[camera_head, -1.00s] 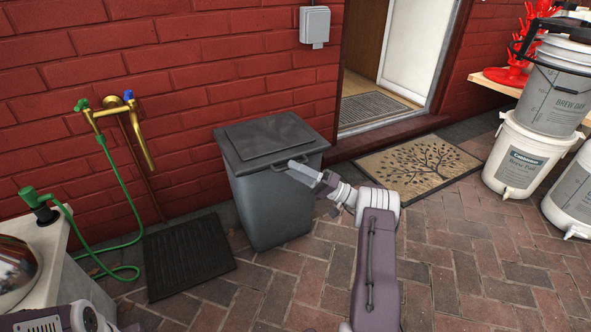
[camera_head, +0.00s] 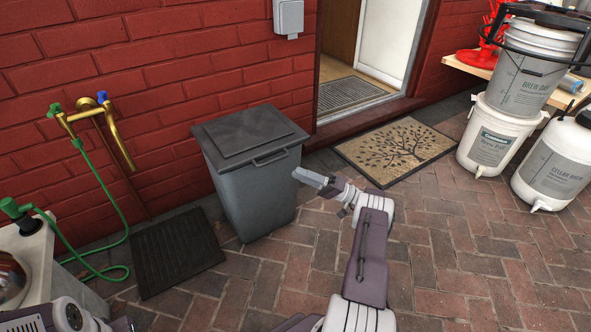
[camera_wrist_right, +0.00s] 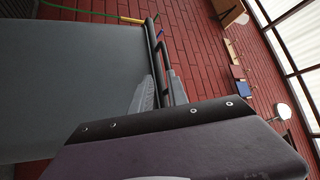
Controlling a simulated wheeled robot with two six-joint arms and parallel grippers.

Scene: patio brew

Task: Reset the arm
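My right gripper (camera_head: 304,176) is in front of the grey bin (camera_head: 257,190), just right of its front edge and below its handle (camera_head: 270,158). It looks clear of the handle. The bin's lid (camera_head: 247,133) is down. Part of my left arm shows at the lower left of the head view; its gripper is out of view.
A doormat (camera_head: 395,150) lies before the open doorway. White buckets (camera_head: 490,140) stand at the right. A black floor mat (camera_head: 176,252), a brass tap (camera_head: 95,112) with a green hose, and a pale counter (camera_head: 40,250) are at the left. The brick paving in front is free.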

